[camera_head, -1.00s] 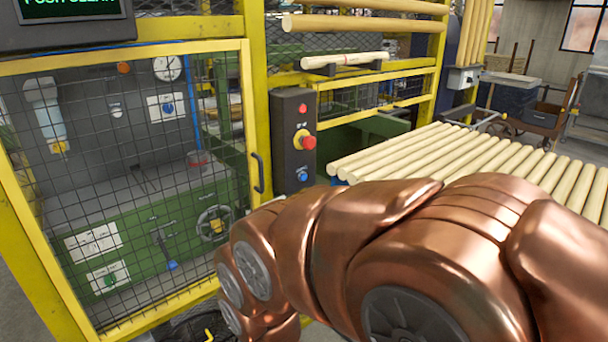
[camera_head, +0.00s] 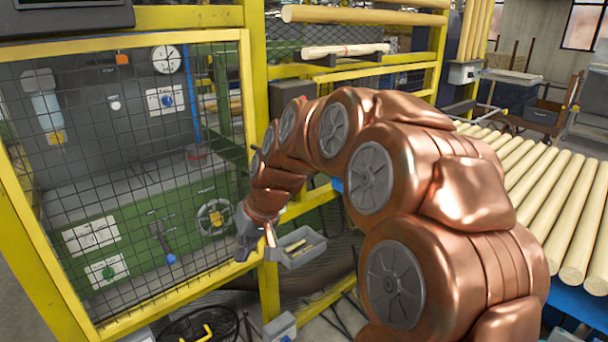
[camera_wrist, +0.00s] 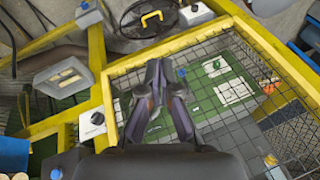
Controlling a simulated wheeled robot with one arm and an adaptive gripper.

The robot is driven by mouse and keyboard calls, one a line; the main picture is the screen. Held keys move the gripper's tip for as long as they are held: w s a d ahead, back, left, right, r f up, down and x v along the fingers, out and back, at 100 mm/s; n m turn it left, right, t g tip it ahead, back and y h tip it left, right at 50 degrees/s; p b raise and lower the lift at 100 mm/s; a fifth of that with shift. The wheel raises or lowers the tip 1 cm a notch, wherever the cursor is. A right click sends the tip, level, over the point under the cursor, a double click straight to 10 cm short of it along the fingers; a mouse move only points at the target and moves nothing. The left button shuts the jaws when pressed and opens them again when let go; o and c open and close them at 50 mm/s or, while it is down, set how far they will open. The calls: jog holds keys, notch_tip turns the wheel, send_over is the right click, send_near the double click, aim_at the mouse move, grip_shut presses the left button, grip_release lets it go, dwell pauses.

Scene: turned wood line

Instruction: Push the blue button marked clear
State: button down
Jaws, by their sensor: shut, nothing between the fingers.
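The dark control box (camera_head: 292,90) stands on the yellow post in the head view. Only its upper part shows; my arm covers its front, including the blue button seen low on it earlier. No clear marking can be read now. My gripper (camera_head: 250,248) is shut and empty, pointing down in front of the post at the right edge of the mesh door. In the wrist view my gripper (camera_wrist: 160,82) shows with its fingers together over the door frame, touching nothing that I can make out.
The yellow-framed mesh door (camera_head: 246,120) closes off the machine at left. A grey tray (camera_head: 303,250) lies right of the post, below my forearm. Pale wooden rods (camera_head: 540,180) lie at right. A small grey box (camera_head: 280,327) stands low near the post.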

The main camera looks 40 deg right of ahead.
jog(key=w+d+m+t+h, duration=0.1)
jog(key=w+d+m+t, duration=0.1)
jog(key=d, duration=1.5)
jog(key=w+d+m+t+h+b, duration=0.1)
jog(key=w+d+m+t+h, duration=0.1)
jog(key=d, duration=1.5)
jog(key=shift+w+r+m+t+h, duration=0.3)
jog(key=shift+w+m+t, duration=0.2)
jog(key=shift+w+m, duration=0.55)
jog(key=shift+w+a, duration=0.1)
jog(key=shift+w, duration=0.1)
jog(key=w+p, duration=0.2)
jog(key=w, duration=0.6)
jog(key=shift+w+p, duration=0.35)
jog(key=shift+p, duration=0.05)
jog(key=shift+w, duration=0.1)
jog(key=shift+w, duration=0.3)
